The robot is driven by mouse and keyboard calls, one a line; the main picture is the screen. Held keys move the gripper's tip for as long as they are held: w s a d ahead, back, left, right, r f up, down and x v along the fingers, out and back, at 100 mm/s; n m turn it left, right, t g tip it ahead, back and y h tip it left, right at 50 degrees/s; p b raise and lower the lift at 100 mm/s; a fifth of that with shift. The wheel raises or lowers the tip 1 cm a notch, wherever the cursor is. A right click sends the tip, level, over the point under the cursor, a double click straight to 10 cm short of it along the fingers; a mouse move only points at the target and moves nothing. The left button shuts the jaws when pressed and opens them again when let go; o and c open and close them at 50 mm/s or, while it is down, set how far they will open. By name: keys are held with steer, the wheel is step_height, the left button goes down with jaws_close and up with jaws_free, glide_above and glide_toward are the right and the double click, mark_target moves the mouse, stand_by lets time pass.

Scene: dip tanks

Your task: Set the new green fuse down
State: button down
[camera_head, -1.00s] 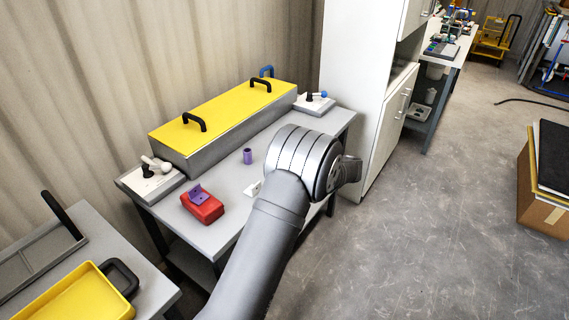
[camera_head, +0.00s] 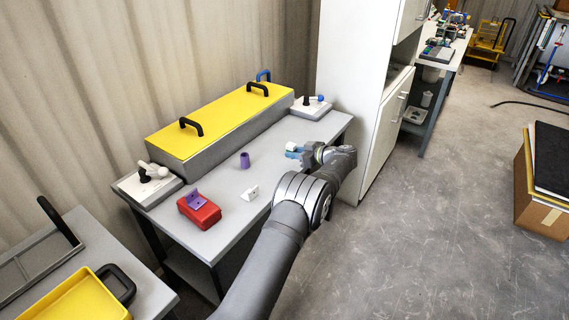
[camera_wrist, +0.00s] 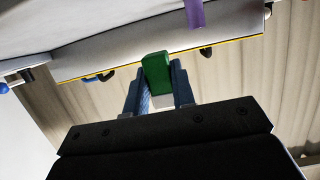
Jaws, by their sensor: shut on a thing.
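The green fuse (camera_wrist: 156,72) is between the two blue fingers of my gripper (camera_wrist: 160,88) in the wrist view, which is shut on it. A pale part shows at the fuse's lower end. In the head view my gripper (camera_head: 298,152) is over the right end of the grey table (camera_head: 228,222). There the fuse (camera_head: 291,146) shows only as a small green and white piece at the fingertips. I cannot tell its exact height above the table.
A long tank with a yellow lid (camera_head: 222,118) stands along the wall. A purple cylinder (camera_head: 245,160), a white bracket (camera_head: 250,193) and a red block (camera_head: 203,213) with a purple bracket are on the table. Lever switches (camera_head: 150,184) (camera_head: 313,110) flank the tank. A white cabinet (camera_head: 352,90) stands right.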

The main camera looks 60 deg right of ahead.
steer(key=w+f, duration=0.1)
steer(key=w, duration=0.2)
steer(key=w+f, duration=0.1)
steer(key=shift+w+d+f, duration=0.25)
steer(key=shift+w+f, duration=0.05)
steer(key=shift+f, duration=2.05)
steer(key=shift+f, duration=0.1)
steer(key=c, duration=1.2)
jaws_free()
steer(key=shift+s, duration=0.2)
steer(key=v, duration=1.1)
steer(key=shift+s+r, duration=0.25)
steer(key=shift+s, duration=0.05)
